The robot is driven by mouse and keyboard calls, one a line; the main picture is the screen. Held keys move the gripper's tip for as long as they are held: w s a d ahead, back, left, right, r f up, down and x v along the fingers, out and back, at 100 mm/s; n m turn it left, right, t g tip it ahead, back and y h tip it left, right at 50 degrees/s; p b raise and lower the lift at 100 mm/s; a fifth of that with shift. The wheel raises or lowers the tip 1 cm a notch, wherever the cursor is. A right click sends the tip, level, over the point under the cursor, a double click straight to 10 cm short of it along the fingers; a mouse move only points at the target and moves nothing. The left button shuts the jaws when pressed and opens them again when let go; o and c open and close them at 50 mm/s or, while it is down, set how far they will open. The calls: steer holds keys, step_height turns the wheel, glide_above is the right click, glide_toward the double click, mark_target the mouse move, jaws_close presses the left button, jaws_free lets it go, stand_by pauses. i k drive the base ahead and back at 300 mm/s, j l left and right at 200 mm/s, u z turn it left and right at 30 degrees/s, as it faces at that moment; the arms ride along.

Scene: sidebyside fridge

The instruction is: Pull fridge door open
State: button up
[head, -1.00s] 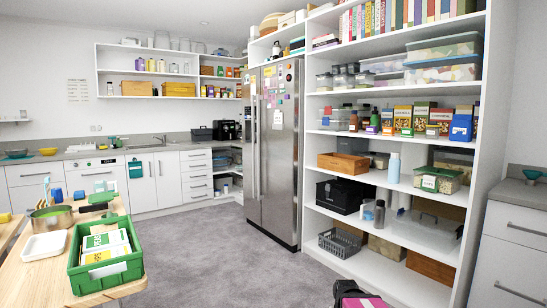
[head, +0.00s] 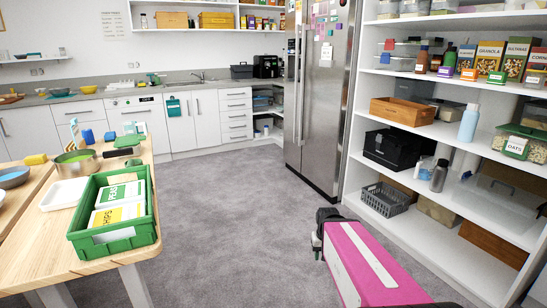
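The side-by-side fridge (head: 325,125) stands at the back, right of centre, in stainless steel with two tall doors. Both doors look shut. Two long vertical handles (head: 303,90) run along the middle seam. Papers and magnets (head: 326,30) are on the doors; the fridge top is cut off by the picture edge. My arm, with a pink and white link (head: 365,262) and a black end part (head: 325,225), shows at the lower right, well in front of the fridge and apart from it.
A wooden table (head: 70,225) with a green crate (head: 117,236) is at the left. Stocked white shelves (head: 455,225) stand right of the fridge. Counters and drawers (head: 233,118) line the back wall. Grey carpet (head: 235,215) between table and fridge is clear.

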mark_target(327, 82)
steer(key=i+u, duration=0.15)
steer(key=i, duration=1.75)
